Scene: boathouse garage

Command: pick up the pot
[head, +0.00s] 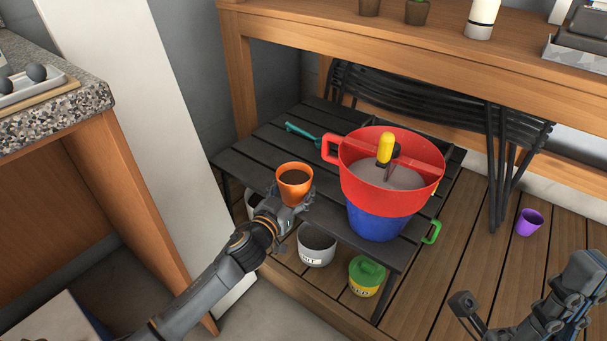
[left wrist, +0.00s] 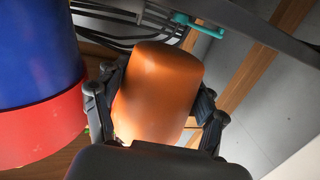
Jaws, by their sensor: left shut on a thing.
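The orange pot (head: 294,187), filled with dark soil, is upright at the front left edge of the black slatted table. My left gripper (head: 292,198) is shut on it, with a finger on each side. In the left wrist view the pot (left wrist: 158,92) fills the space between the fingers. I cannot tell whether the pot's base touches the table. My right gripper (head: 518,290) is at the lower right, empty, with its fingers spread apart.
A red and blue bucket (head: 378,222) with a yellow-handled tool stands right of the pot. A teal tool (head: 303,134) lies behind on the black table (head: 262,150). White (head: 316,250) and green-yellow (head: 366,278) containers stand below. A purple cup (head: 530,222) is at right.

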